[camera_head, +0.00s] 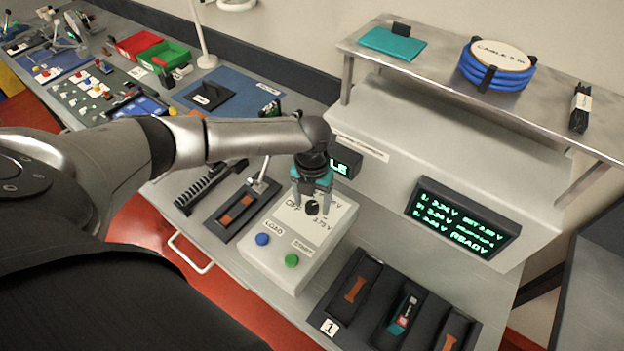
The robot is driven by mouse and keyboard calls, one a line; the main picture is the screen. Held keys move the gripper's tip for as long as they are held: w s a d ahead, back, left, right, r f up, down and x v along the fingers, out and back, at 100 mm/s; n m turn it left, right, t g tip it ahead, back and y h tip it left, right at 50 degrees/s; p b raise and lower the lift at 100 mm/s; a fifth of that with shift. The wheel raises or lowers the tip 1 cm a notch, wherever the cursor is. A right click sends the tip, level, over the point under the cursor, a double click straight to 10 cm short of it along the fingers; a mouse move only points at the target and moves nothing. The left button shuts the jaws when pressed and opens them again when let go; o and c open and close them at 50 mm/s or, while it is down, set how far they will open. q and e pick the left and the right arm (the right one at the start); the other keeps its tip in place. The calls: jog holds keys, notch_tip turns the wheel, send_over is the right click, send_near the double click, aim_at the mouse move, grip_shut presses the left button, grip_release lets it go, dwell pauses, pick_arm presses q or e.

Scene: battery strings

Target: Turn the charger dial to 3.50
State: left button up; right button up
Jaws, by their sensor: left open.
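The charger (275,278) is a pale box on the bench with a blue button (262,239) marked LOAD and a green button (292,260) marked START. Whether the fingers touch the dial I cannot tell. The dial's exact setting is too small to read. My right gripper is not in view.
A display (461,218) with green text ending in READY is right of the charger. A black tray (340,311) with a battery and orange-brown pieces is at the front. A metal shelf (440,75) holds a blue cable coil (496,68) above. A second small display is partly hidden.

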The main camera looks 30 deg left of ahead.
aim_at(312, 205)
pick_arm(q)
notch_tip(312, 205, up, 15)
dwell(0.3)
dwell(0.6)
